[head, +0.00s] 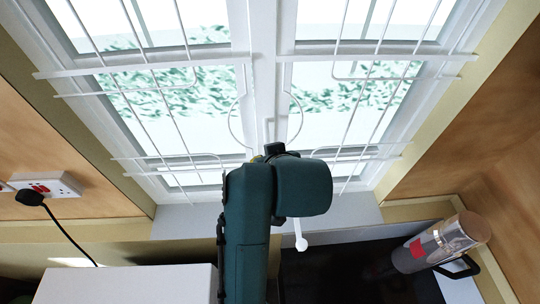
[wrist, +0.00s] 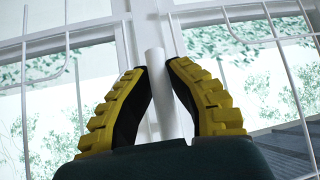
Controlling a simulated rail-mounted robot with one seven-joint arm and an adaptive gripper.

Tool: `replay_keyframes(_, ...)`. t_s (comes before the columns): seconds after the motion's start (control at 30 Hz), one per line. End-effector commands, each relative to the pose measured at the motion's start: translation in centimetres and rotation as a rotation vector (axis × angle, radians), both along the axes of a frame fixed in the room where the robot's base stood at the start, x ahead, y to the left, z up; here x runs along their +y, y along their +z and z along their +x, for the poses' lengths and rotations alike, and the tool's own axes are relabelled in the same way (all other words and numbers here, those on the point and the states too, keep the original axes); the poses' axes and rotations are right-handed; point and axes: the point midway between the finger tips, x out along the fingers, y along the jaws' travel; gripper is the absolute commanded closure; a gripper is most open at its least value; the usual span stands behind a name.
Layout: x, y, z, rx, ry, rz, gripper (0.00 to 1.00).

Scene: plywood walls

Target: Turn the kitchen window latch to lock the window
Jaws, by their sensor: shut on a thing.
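The white double window (head: 262,60) fills the upper part of the head view, with its two sashes meeting at a central frame. A white latch handle (wrist: 155,62) stands upright between my gripper's yellow, black-padded fingers (wrist: 160,72) in the wrist view. The fingers are shut on it, one on each side, and its lower part runs down between them. In the head view my gripper (head: 264,155) is at the central frame, mostly hidden by my dark green arm. A small white hooked part (head: 268,126) shows just above it; the rest of the latch is hidden there.
White wire grilles (head: 150,66) cross both sashes close to my gripper. A white rod with a round end (head: 300,236) hangs below my wrist.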

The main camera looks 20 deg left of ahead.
Motion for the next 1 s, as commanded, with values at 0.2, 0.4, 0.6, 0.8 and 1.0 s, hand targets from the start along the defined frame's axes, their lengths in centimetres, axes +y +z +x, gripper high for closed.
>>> replay_keyframes(0.2, 0.15, -0.39, -0.07, 0.013, -0.002, 0.016, 1.00)
replay_keyframes(0.4, 0.18, -0.40, -0.07, 0.013, -0.001, 0.017, 1.00)
replay_keyframes(0.6, 0.17, -0.32, -0.07, 0.012, -0.001, 0.016, 0.61)
replay_keyframes(0.8, 0.12, -0.17, -0.06, 0.009, -0.002, 0.015, 0.54)
replay_keyframes(1.0, -0.11, 0.30, -0.32, 0.005, -0.004, 0.016, 0.54)
